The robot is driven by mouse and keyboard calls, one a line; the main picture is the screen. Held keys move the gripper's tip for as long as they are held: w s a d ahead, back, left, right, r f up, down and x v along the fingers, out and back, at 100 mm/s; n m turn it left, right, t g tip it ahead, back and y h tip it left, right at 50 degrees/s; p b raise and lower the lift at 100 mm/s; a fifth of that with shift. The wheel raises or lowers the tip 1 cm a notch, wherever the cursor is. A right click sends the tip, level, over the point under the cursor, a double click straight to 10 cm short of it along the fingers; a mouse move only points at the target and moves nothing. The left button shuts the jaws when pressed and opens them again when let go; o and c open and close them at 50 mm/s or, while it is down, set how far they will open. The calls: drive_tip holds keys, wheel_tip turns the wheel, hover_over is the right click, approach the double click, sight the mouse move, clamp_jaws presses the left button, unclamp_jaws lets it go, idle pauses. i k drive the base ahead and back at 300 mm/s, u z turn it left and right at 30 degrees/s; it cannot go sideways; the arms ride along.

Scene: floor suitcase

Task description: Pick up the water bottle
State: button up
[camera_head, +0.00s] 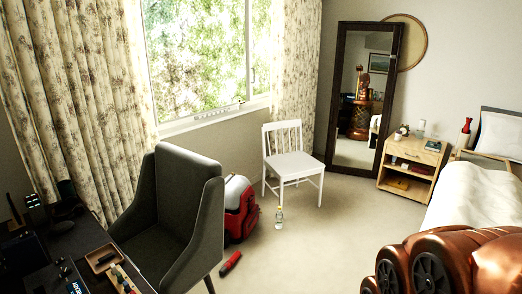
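A clear water bottle (279,218) with a pale label stands upright on the carpet. It is in front of the white chair and to the right of the red and white bag. Nothing covers it in this view. My gripper is not visible in the head view. Part of my own copper-coloured body fills the lower right corner.
A white chair (291,166), a red and white bag (240,208) and a grey armchair (183,205) stand near the bottle. A red object (230,264) lies on the floor. A wooden nightstand (411,167) and bed (478,196) are right. Carpet right of the bottle is clear.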

sight(279, 214)
drive_tip(key=z, duration=0.1)
drive_tip(key=i, duration=2.3)
drive_tip(key=u, duration=0.45)
drive_tip(key=i, duration=1.35)
drive_tip(key=u, duration=0.15)
